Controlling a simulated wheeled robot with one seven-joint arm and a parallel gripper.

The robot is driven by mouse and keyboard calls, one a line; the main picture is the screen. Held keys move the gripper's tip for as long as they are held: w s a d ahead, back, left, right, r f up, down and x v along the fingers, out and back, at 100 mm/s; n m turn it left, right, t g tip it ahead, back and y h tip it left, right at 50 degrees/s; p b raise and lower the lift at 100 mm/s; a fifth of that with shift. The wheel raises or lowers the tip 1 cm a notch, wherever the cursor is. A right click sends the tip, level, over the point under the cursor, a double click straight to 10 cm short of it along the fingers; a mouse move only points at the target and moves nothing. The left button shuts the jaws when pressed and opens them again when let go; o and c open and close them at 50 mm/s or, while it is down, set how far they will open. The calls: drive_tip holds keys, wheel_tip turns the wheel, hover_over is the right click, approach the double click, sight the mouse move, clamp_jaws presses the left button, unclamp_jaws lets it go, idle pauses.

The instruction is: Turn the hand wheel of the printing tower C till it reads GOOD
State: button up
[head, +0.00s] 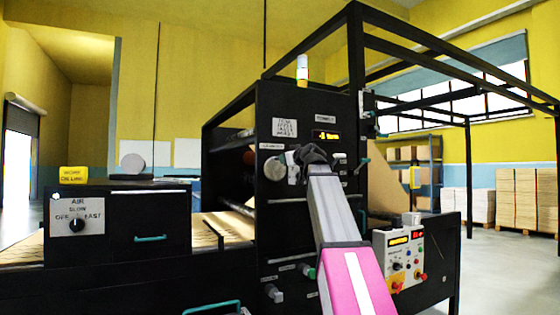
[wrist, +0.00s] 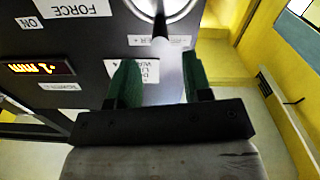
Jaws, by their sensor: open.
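The printing tower (head: 262,215) is a black panel in the middle of the head view; I cannot read a letter C on it. Its amber display (head: 326,135) is lit, with a reading too small to be sure of; it shows upside down in the wrist view (wrist: 38,68). A pale round hand wheel (wrist: 165,8) is at the top of the wrist view, partly cut off. A light grey handle (wrist: 170,75) with a dark end runs down from it between my gripper's green fingers (wrist: 161,85), which are open with gaps on both sides. My gripper (head: 308,156) hides part of the panel in the head view.
Another grey knob (head: 274,168) sits left of my gripper. A control box (head: 398,255) with buttons stands at the lower right, and a black cabinet (head: 150,222) with an AIR dial at the left. Black frame bars (head: 355,60) rise overhead.

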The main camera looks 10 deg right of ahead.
sight(278, 169)
drive_tip(key=x, duration=0.8)
clamp_jaws()
